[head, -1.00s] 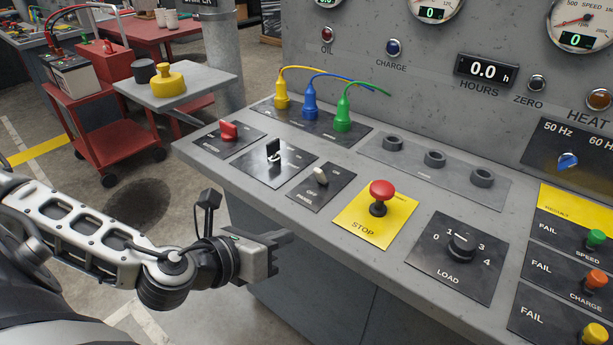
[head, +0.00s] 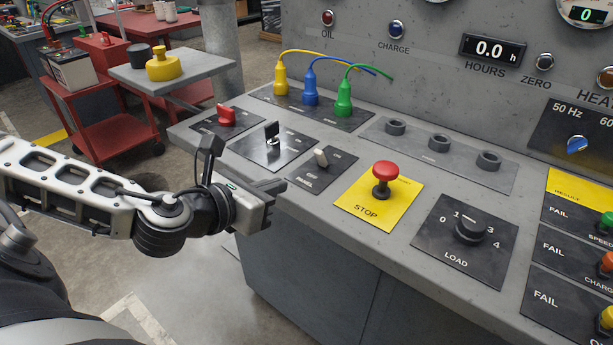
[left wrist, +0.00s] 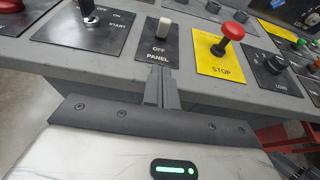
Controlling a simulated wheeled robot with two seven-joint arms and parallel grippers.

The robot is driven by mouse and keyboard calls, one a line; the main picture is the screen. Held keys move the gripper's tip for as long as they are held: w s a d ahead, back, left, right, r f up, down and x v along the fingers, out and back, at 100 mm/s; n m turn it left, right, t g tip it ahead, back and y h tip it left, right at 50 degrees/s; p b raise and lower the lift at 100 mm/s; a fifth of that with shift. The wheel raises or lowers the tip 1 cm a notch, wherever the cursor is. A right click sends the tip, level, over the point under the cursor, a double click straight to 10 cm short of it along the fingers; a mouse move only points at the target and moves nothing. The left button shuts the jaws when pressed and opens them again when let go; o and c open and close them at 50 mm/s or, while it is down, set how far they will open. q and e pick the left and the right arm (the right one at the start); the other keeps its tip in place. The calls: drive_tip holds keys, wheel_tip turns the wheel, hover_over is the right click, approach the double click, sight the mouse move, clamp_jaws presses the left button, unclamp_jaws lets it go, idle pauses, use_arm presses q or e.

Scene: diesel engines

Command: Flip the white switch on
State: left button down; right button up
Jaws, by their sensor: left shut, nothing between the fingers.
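The white switch (head: 321,157) is a small light toggle on a black plate (head: 334,177) on the sloped grey console. In the left wrist view the white switch (left wrist: 163,27) stands above the words OFF and PANEL. My left gripper (head: 279,187) is shut and empty, at the console's front edge, in front of the switch and apart from it. In the left wrist view its closed fingers (left wrist: 160,85) point toward the PANEL plate. My right gripper is not in view.
The red STOP button (head: 385,175) stands right of the switch on a yellow plate. A black key switch (head: 271,132) and a red switch (head: 226,115) lie to the left. The LOAD knob (head: 470,230) is further right. The console's front edge (head: 330,229) runs below the switch plate.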

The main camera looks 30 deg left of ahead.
sight(319, 159)
use_arm(q)
drive_tip(key=p+x, duration=0.1)
drive_tip(key=x, duration=0.4)
drive_tip(key=shift+w+d, duration=0.1)
drive_tip(key=shift+w, duration=0.05)
drive_tip(key=w+p, duration=0.1)
drive_tip(key=w+r, duration=0.1)
drive_tip(key=w, duration=0.1)
drive_tip(key=shift+w+d+r+p, duration=0.1)
drive_tip(key=shift+w+r+p, duration=0.05)
drive_tip(key=shift+p, duration=0.2)
drive_tip(key=shift+w, duration=0.4)
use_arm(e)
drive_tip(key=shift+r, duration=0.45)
use_arm(q)
drive_tip(key=shift+r, duration=0.15)
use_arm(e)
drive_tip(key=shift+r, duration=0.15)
